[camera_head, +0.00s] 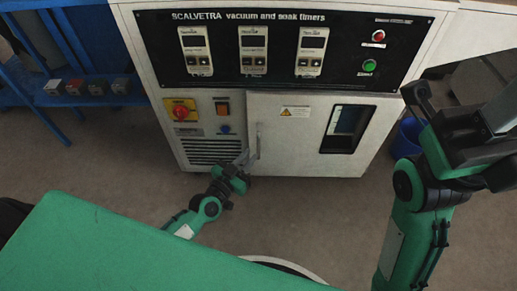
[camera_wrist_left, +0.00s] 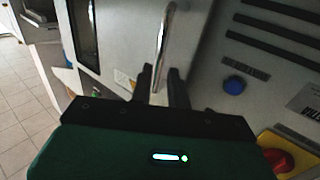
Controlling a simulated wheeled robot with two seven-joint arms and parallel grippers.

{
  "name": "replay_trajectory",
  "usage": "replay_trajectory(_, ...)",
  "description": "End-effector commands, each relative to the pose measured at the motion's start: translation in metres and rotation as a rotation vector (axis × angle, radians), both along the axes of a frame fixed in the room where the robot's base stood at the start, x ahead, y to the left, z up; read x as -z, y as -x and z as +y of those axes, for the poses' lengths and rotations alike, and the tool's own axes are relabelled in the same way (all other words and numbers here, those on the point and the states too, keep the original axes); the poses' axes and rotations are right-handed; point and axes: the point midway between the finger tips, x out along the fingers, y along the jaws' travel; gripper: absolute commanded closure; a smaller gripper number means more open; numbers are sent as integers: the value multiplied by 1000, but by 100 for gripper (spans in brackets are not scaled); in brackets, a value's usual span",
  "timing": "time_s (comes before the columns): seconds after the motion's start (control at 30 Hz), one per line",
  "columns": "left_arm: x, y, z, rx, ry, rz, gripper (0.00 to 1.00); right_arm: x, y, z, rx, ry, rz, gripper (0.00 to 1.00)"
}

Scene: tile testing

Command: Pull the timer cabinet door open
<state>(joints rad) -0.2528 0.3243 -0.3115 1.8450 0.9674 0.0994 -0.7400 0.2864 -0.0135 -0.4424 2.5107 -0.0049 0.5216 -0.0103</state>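The timer cabinet (camera_head: 150,60) stands ahead, with a pale grey door (camera_head: 300,143) at its lower right. The door has a dark window, and it looks shut or nearly shut. A vertical metal bar handle (camera_head: 258,141) is at the door's left edge. It also shows in the left wrist view as a shiny bar (camera_wrist_left: 164,42). My left gripper (camera_head: 244,160) is at the handle's lower part. In the wrist view its two dark fingers (camera_wrist_left: 161,82) stand close together, one on each side of the bar. My right gripper (camera_head: 420,97) is raised at the right, away from the door; its finger gap is unclear.
A red rotary switch (camera_head: 181,112) on a yellow plate and a blue button (camera_head: 225,129) sit left of the door. A blue shelf (camera_head: 30,92) with small blocks is at the left. A blue bin (camera_head: 407,138) stands at the right. A green surface (camera_head: 110,245) fills the front left.

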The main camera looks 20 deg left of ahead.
Motion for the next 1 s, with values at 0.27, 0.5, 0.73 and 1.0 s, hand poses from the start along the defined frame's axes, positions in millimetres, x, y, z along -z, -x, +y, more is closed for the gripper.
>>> replay_trajectory(0.27, 2, -44, -15, -1, 1, 0, 83, -2, 1, -2, -3, -16, -16, 64)
replay_trajectory(0.5, 1, -56, -18, 0, -1, 2, 83, -5, 2, -3, -5, -21, -22, 64)
replay_trajectory(0.73, 0, -56, -18, 1, -1, 2, 83, -5, 2, -3, -5, -21, -23, 64)
replay_trajectory(1.0, 0, -56, -18, 0, -1, 2, 100, -5, 2, -3, -5, -21, -21, 64)
